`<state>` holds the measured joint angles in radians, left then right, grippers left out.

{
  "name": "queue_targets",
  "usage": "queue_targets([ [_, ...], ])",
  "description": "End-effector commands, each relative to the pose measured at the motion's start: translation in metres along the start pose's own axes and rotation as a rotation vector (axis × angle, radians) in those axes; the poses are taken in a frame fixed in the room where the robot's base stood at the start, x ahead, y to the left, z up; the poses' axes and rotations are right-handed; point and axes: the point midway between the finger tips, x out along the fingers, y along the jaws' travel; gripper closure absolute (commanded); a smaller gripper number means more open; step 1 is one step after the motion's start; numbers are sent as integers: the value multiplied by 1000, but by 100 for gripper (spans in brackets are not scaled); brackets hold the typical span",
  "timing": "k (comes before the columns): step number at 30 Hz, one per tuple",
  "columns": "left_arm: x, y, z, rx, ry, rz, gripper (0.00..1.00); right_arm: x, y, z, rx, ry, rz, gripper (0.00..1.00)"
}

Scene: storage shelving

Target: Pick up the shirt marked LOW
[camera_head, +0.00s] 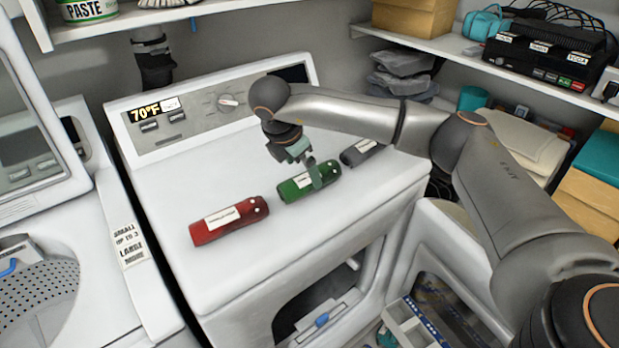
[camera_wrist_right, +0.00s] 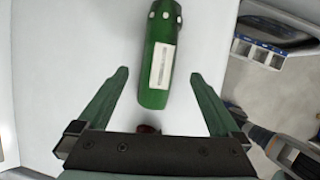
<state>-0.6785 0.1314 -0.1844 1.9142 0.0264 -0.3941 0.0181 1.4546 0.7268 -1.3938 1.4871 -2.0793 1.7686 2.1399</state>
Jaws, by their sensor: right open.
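Three rolled shirts lie in a row on the white dryer top: a red one (camera_head: 229,220), a green one (camera_head: 296,188) and a dark grey one (camera_head: 361,152). Each has a white label, but I cannot read LOW on any of them. My right gripper (camera_head: 313,172) is at the green shirt, pointing down. In the right wrist view the green shirt (camera_wrist_right: 158,60) runs between the two spread fingers (camera_wrist_right: 160,75), with space on both sides. A small red bit shows near the gripper base. My left gripper is not in view.
The dryer (camera_head: 330,223) has its front opening below the shirts and a control panel behind them. A washer (camera_head: 90,245) stands at the left. Shelves (camera_head: 450,45) with boxes and a black device are at the back right.

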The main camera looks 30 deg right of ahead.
Motion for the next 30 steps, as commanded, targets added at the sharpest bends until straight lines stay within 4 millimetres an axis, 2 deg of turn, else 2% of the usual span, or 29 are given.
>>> queue_targets([
  [5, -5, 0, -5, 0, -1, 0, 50, 15, 1, 5, -1, 1, -3, 0],
  [12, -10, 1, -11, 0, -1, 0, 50, 49, 3, 10, -2, 1, -2, 0],
  [21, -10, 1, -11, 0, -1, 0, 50, 55, 3, 9, -2, 2, 1, 0],
  [30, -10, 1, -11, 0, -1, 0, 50, 54, 3, 9, -2, 2, 1, 34],
])
